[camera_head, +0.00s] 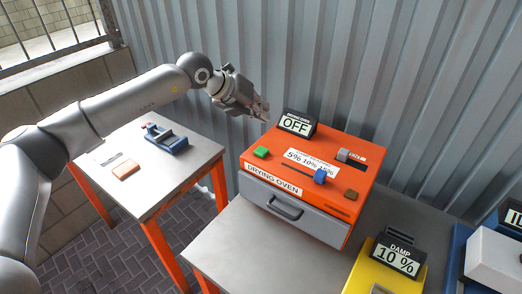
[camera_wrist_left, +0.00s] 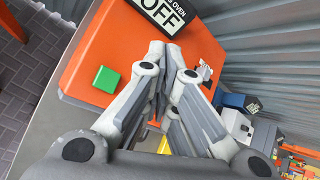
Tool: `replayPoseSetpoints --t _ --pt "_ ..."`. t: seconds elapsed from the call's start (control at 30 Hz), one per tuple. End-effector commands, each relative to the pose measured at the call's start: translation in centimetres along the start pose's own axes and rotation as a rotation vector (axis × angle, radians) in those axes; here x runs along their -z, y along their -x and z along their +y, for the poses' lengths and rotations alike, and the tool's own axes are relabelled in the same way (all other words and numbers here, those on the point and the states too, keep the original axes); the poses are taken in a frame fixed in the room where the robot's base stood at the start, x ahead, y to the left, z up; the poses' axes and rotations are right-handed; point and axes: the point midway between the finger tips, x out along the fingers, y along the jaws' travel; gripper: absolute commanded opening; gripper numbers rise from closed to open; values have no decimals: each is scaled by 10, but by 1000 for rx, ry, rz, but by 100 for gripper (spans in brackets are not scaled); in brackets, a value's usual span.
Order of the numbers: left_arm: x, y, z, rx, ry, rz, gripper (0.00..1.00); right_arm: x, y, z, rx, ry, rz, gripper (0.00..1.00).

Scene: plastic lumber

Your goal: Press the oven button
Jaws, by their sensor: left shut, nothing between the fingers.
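The orange drying oven (camera_head: 272,168) stands on the grey table, its grey drawer (camera_head: 290,212) shut. A green button (camera_head: 261,152) sits at the left of its sloped top; it also shows in the left wrist view (camera_wrist_left: 106,79). A sign at the back of the oven (camera_head: 296,123) reads OFF. My left gripper (camera_head: 265,113) is shut and empty, above and behind the oven's back left corner, apart from the green button. In the left wrist view its fingertips (camera_wrist_left: 172,50) hide part of the oven top. My right gripper is not in view.
The top also has a blue slider knob (camera_head: 320,176), a brown button (camera_head: 351,195) and a grey switch (camera_head: 344,156). A yellow device (camera_head: 362,275) with a DAMP 10 % sign (camera_head: 396,259) stands at right. A side table (camera_head: 130,190) holds a blue tool (camera_head: 167,140). Corrugated wall is close behind.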

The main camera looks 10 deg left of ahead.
Motion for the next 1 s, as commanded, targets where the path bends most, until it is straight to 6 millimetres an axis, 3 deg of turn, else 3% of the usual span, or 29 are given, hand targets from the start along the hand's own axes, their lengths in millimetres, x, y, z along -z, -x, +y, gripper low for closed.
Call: replayPoseSetpoints --t 0.53,1.0 --pt "0 -1 8 -22 -2 -3 0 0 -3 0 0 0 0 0" --pt "33 -46 42 -21 -1 -2 0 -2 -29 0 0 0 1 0"
